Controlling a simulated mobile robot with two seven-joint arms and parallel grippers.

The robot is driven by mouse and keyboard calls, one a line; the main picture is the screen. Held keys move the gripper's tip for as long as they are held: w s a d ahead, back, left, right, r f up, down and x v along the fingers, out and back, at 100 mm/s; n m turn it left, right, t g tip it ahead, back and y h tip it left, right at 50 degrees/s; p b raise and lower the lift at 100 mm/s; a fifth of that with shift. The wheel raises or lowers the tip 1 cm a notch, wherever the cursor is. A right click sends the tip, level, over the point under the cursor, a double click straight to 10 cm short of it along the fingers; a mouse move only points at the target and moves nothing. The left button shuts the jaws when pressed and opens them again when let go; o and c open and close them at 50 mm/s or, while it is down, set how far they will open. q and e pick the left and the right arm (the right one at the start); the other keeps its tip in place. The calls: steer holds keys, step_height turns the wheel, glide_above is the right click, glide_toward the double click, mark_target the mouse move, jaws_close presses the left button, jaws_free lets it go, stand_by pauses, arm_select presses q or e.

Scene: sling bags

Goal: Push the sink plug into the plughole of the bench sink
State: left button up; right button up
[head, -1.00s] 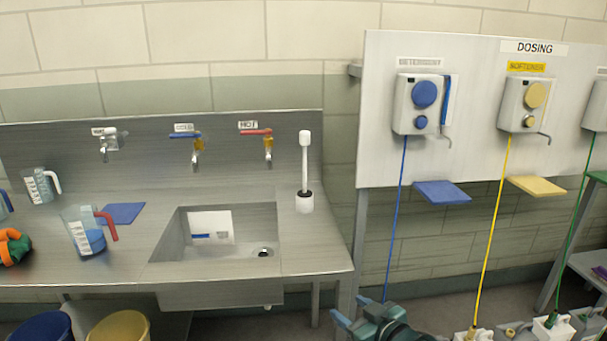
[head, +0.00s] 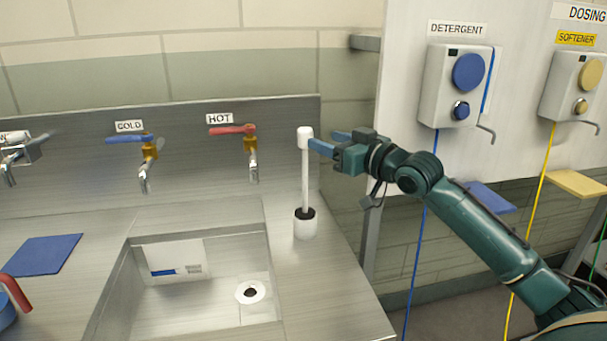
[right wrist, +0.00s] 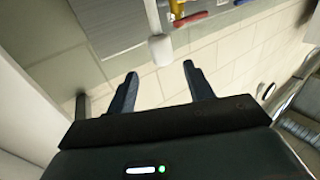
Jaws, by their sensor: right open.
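The bench sink (head: 195,312) is set into the steel bench in the head view. Its plughole (head: 250,292) shows as a dark hole in a pale ring, with nothing in it. To its right, a white rod with a white knob (head: 305,137) stands upright in a white cup (head: 305,227) with a black top; I take it for the sink plug. My right gripper (head: 322,140) is open and level beside the knob. In the right wrist view, the knob (right wrist: 161,49) sits just ahead of the open fingers (right wrist: 160,74), between their lines. My left gripper is not in view.
A cold tap (head: 146,168) and a hot tap (head: 252,158) stick out behind the sink. A blue cloth (head: 42,255) lies at left, near a jug's red handle (head: 15,293). A detergent dispenser (head: 455,88) and blue shelf (head: 490,197) are at right.

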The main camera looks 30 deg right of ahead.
steer(key=p+x, duration=0.1)
steer(key=x, duration=0.8)
steer(key=shift+a+p, duration=0.3)
steer(key=shift+p, duration=0.1)
steer(key=shift+w+f, duration=0.1)
steer(key=shift+f, duration=0.05)
jaws_close()
